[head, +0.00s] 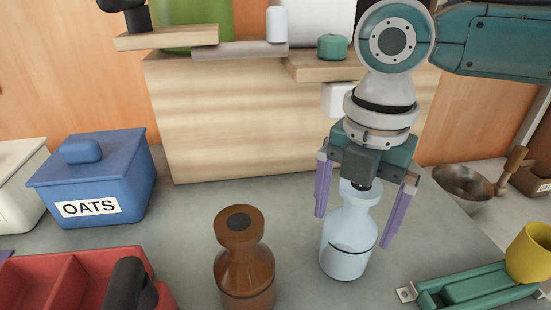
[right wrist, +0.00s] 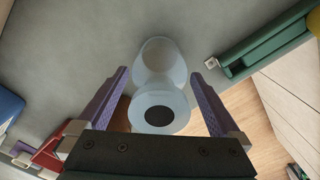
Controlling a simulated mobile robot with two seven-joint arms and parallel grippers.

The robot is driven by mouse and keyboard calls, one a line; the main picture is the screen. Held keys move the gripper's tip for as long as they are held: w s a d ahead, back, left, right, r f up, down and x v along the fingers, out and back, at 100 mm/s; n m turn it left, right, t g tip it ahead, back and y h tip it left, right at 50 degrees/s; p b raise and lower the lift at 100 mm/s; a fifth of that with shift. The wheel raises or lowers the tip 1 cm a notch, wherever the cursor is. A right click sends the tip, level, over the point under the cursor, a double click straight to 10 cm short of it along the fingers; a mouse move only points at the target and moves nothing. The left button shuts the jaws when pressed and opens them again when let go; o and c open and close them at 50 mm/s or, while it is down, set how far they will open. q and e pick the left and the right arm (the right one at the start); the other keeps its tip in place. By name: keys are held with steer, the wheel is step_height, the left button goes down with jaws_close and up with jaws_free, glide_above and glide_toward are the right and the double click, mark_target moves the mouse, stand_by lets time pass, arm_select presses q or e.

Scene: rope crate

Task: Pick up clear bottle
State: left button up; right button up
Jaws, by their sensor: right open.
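The clear bottle (head: 347,247) is pale blue and see-through and stands upright on the grey counter. My right gripper (head: 354,228) points down over it, open, with one purple finger on each side of the bottle's neck and upper body. In the right wrist view the bottle (right wrist: 160,65) lies between the two fingers (right wrist: 164,82), with visible gaps on both sides. The gripper's palm hides part of the bottle's top in the head view. My left gripper is not clearly in view.
A brown bottle (head: 244,262) stands to the left. A blue OATS box (head: 120,180) and a red divided crate (head: 75,262) are further left. A green tray (head: 470,288) and yellow cup (head: 532,250) are at right. A wooden stand (head: 240,115) is behind.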

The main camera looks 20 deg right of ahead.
steer(key=c, duration=1.5)
step_height(320, 180, up, 20)
steer(key=p, duration=0.4)
steer(key=shift+c, duration=0.2)
